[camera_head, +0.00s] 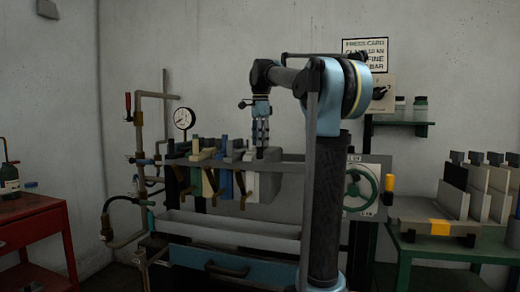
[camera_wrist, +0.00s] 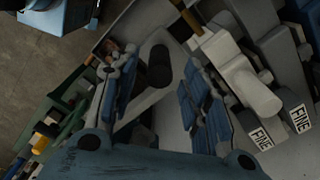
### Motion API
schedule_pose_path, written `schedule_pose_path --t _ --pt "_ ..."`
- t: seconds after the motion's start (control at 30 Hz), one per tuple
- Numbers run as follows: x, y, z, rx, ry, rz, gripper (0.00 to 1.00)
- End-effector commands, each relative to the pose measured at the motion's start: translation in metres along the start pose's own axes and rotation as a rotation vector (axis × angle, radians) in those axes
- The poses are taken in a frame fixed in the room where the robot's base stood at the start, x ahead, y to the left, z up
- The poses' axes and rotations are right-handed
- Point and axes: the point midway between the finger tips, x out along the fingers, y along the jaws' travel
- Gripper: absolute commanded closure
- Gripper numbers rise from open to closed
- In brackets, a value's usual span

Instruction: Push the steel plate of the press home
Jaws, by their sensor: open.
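The press (camera_head: 293,165) stands in the middle of the head view, with several upright plates side by side on its rails. A thick grey plate, which looks like the steel plate (camera_head: 269,162), is at the right end of the stack. My gripper (camera_head: 260,142) points down just above it, with fingers apart. In the wrist view my gripper (camera_wrist: 160,75) has its two blue-padded fingers either side of a grey part with a slanted edge and a dark round bar. I cannot tell whether the fingers touch it.
A green handwheel (camera_head: 360,188) is right of my arm column. A pale trough (camera_head: 225,230) lies under the plates. Pipes and a gauge (camera_head: 184,118) are at the left. A red cart (camera_head: 35,235) and a green table with spare plates (camera_head: 485,190) flank the press.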

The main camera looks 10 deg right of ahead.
Motion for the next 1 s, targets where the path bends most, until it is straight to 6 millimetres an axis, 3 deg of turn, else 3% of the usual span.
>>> schedule_pose_path --t 0.23,0.6,0.8,1.0 --pt "0.024 0.0 -0.001 0.001 0.0 0.0 0.57" --pt "0.028 0.0 -0.001 0.001 0.0 0.0 0.57" --pt "0.028 0.0 -0.001 0.001 0.0 0.0 1.0" --pt "0.028 -0.002 0.0 0.001 0.0 -0.001 1.0"
